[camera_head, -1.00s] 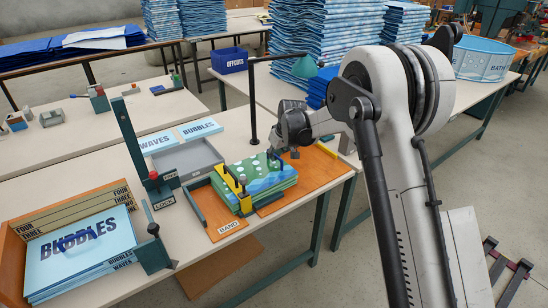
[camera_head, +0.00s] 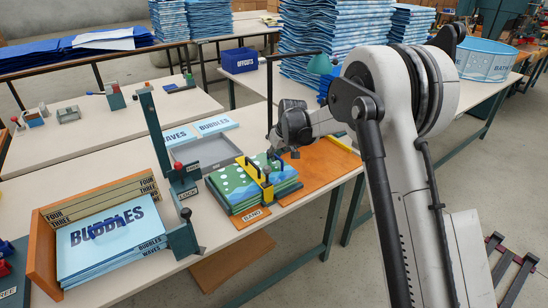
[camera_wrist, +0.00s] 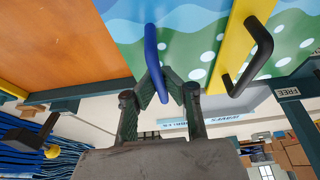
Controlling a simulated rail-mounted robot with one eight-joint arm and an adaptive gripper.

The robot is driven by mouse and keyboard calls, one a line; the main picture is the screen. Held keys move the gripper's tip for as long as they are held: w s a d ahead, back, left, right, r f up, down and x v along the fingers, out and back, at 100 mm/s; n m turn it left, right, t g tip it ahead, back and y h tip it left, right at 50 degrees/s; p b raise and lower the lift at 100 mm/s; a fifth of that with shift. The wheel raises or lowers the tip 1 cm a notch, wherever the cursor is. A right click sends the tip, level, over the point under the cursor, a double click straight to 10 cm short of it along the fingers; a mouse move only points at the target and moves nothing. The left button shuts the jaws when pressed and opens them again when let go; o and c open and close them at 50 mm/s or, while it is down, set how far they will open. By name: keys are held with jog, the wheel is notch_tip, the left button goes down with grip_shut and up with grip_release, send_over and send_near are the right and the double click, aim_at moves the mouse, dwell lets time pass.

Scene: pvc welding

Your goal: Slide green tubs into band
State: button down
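The stack of green and blue dotted sheets (camera_head: 232,188) lies flat at the station labelled BAND (camera_head: 251,215). A yellow bar (camera_head: 265,189) with a black handle crosses it, with sheet on both sides. In the wrist view the top sheet (camera_wrist: 195,50) carries a blue handle (camera_wrist: 153,60), and the yellow bar (camera_wrist: 240,35) is to its right. My gripper (camera_wrist: 160,80) has its fingers closed around the blue handle. In the head view my gripper (camera_head: 277,152) is low over the stack's right part; its fingertips are hardly visible there.
Orange board (camera_head: 325,163) is bare right of the stack. A grey tray (camera_head: 205,153) lies behind it. A green post (camera_head: 158,130) with a LOCK label stands left. A wooden box (camera_head: 45,250) holds BUBBLES sheets. A thin black post (camera_head: 269,95) rises behind my gripper.

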jog(key=c, duration=2.4)
grip_release()
jog(key=shift+c, duration=0.2)
jog(key=o, duration=0.6)
jog(key=shift+r, duration=0.1)
jog(key=v, duration=1.2)
jog(key=shift+w+a, duration=0.1)
